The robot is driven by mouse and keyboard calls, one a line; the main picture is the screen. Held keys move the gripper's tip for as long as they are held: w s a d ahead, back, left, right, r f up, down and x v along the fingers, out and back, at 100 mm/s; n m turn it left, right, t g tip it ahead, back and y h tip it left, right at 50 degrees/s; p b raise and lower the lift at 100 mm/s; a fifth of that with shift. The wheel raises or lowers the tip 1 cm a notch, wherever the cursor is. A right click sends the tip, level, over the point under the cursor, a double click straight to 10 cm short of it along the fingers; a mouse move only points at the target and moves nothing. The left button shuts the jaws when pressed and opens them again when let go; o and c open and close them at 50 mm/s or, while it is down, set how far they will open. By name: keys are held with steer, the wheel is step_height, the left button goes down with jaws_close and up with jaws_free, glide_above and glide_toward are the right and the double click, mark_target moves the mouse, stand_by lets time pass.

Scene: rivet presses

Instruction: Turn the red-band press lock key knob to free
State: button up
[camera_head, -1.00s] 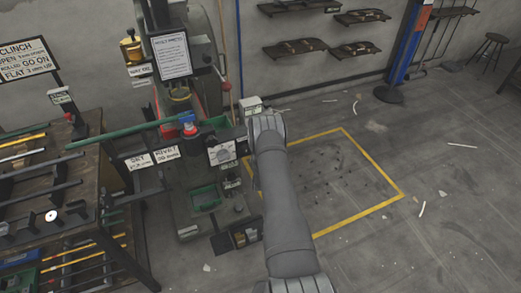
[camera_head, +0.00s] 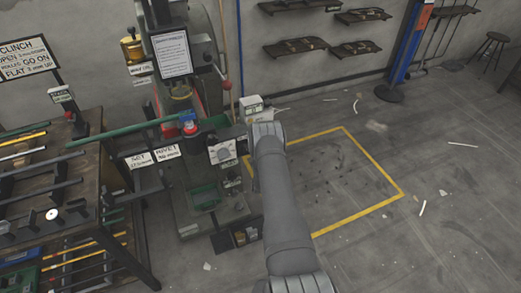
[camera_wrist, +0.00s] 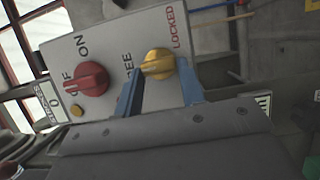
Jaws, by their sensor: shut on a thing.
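In the wrist view a yellow knob (camera_wrist: 157,62) sits on a light grey panel (camera_wrist: 112,45). The word LOCKED is printed to its upper right, and a partly hidden label ending in "EE" is at its left. Its ridge lies roughly across the picture; I cannot tell exactly which label it points to. The blue fingers of my gripper (camera_wrist: 160,78) stand on both sides of the knob, shut on it. In the head view my wrist (camera_head: 266,135) is beside the press (camera_head: 185,110) and hides the fingers and knob.
A red knob (camera_wrist: 87,78) marked ON and OFF is left of the yellow one on the same panel. A green bar (camera_head: 120,133) extends left from the press toward a rack (camera_head: 60,185).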

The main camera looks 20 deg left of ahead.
steer(key=o, duration=1)
steer(key=shift+s, duration=0.1)
steer(key=v, duration=1.7)
steer(key=shift+s, duration=0.15)
steer(key=x, duration=1.7)
steer(key=shift+w, duration=0.25)
steer(key=shift+s, duration=0.1)
steer(key=shift+w+d+r+m+g+y, duration=0.15)
steer(key=shift+r+m+g+y, duration=0.15)
steer(key=shift+m+g, duration=1.25)
steer(key=shift+w+d+r+m+g+y, duration=0.1)
steer(key=shift+w+r+m+g+y, duration=0.3)
steer(key=shift+m, duration=2.05)
steer(key=shift+s+d+r+m+g+y, duration=0.1)
steer(key=shift+d+m+g+y, duration=0.1)
steer(key=shift+m+g, duration=1.4)
